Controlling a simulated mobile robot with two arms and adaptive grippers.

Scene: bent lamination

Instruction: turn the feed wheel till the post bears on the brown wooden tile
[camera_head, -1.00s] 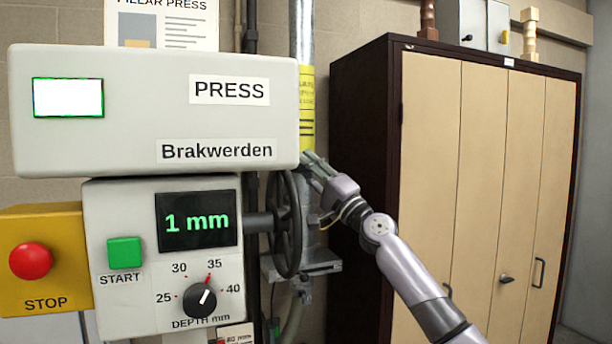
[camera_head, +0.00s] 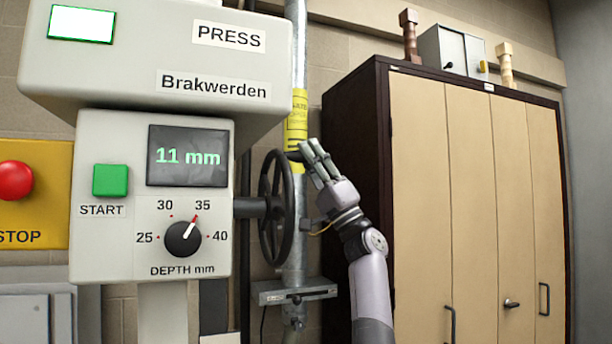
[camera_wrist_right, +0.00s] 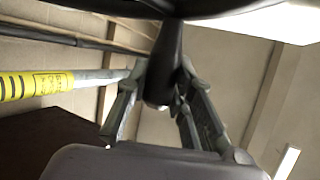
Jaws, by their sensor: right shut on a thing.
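The feed wheel (camera_head: 276,208) is a dark spoked handwheel on a shaft at the right side of the press. My right gripper (camera_head: 308,151) is at the top right of its rim. In the right wrist view my right gripper (camera_wrist_right: 158,95) has its fingers on both sides of a dark handle (camera_wrist_right: 164,62) and is shut on it. The depth display (camera_head: 188,157) reads 11 mm. The post and the brown wooden tile are not seen in either view. My left gripper is not in view.
The press housing (camera_head: 150,45) overhangs the control panel, which has a green START button (camera_head: 110,180) and a depth dial (camera_head: 183,239) pointing near 35. A red STOP button (camera_head: 15,181) is at the left. A tall cabinet (camera_head: 425,180) stands close on the right of my arm.

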